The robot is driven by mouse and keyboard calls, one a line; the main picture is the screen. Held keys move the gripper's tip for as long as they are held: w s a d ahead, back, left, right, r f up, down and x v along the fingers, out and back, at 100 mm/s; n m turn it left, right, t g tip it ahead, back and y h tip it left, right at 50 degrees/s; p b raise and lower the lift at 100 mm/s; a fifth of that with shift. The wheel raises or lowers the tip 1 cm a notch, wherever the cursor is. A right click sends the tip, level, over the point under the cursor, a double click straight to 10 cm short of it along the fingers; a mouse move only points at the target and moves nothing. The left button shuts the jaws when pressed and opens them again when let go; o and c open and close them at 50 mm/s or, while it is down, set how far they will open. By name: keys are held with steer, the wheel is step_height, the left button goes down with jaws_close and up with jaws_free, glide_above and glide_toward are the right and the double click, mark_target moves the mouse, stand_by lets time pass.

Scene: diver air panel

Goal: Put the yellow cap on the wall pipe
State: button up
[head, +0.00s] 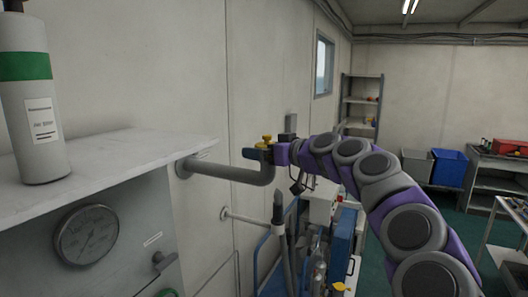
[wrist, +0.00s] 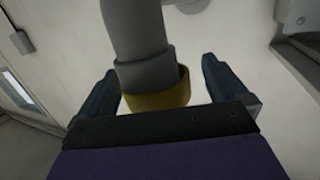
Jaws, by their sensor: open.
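The wall pipe (head: 235,173) is grey, comes out of the wall below the white shelf and bends upward at its right end. The yellow cap (head: 266,141) sits at the top of this upturned end, seemingly upright. In the wrist view the cap (wrist: 162,97) surrounds the grey pipe's collared end (wrist: 143,68); how deep it sits cannot be told. My gripper (head: 259,154) is at the pipe end, just below the cap's top. Its dark blue fingers (wrist: 160,85) are open, one on each side of the cap, with visible gaps.
A white shelf (head: 120,150) with a green-banded cylinder (head: 33,100) and a panel gauge (head: 87,235) below stand at left. Blue-framed equipment (head: 340,245) with hoses stands below my arm. Bins (head: 448,167) and a metal shelf (head: 360,105) are farther back.

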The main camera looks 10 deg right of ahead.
steer(key=v, duration=1.7)
steer(key=shift+b, duration=0.35)
steer(key=shift+s, duration=0.15)
steer(key=s+a+f+g+h+b, duration=0.1)
steer(key=s+a+f+g, duration=0.3)
steer(key=s+a+f, duration=0.5)
steer(key=s+a+f+g+h+b, duration=0.2)
steer(key=s+a+f+g, duration=0.2)
steer(key=s+a+f, duration=0.55)
steer(key=s+d+f+m+g+h+b, duration=0.1)
steer(key=s+d+f+m+g+h, duration=0.2)
steer(key=s+f, duration=0.7)
steer(key=s+d+f+m+g+h+b, duration=0.1)
steer(key=s+d+f+m+g+h, duration=0.2)
steer(key=s+d+f, duration=0.4)
step_height(320, 180, down, 7)
steer(key=s+g, duration=0.1)
steer(key=s, duration=0.1)
steer(key=shift+s, duration=0.4)
steer(key=shift+a+f, duration=0.1)
